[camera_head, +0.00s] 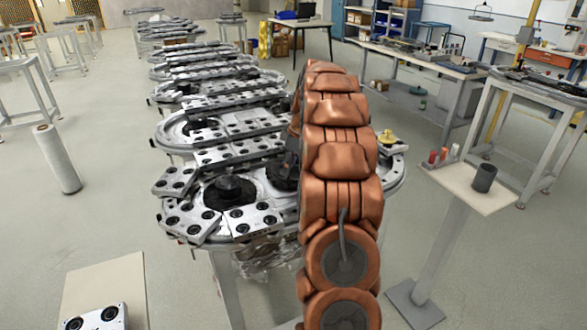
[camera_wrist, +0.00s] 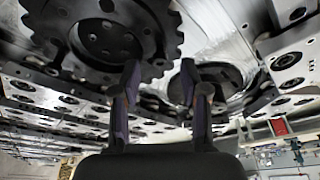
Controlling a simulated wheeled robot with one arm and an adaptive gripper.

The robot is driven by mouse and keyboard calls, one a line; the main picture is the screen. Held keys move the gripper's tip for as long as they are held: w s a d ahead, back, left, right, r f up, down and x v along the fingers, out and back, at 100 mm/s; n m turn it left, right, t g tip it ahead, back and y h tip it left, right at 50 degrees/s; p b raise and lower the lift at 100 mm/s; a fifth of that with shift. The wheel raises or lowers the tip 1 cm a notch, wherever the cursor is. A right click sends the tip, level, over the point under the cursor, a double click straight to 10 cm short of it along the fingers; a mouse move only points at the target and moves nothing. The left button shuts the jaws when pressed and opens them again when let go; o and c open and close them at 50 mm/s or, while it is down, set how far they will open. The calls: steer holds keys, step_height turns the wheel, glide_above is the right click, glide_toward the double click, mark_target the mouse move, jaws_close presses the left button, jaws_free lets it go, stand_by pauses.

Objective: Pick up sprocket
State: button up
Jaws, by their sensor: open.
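A dark toothed sprocket (camera_wrist: 92,30) fills the upper left of the wrist view, close to my left finger. A second, smaller dark round part (camera_wrist: 222,75) lies by my right finger; I cannot tell whether it has teeth. My gripper (camera_wrist: 160,66) is open, its two fingers apart with nothing held between them. In the head view a black disc with a raised hub (camera_head: 230,188) sits on the near end of the metal ring track (camera_head: 240,222). Another dark round part (camera_head: 283,177) beside it is partly hidden by my copper-coloured arm. My fingers are not clearly visible there.
Track plates with dark holes surround the round parts. A small yellow part (camera_head: 388,137) stands on the track right of my arm. A pedestal (camera_head: 480,198) at right bears a dark cup (camera_head: 484,178). A white cylinder (camera_head: 57,160) stands left. Floor at left is mostly clear.

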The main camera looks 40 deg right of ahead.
steer(key=shift+x, duration=1)
steer(key=shift+c, duration=0.3)
jaws_close()
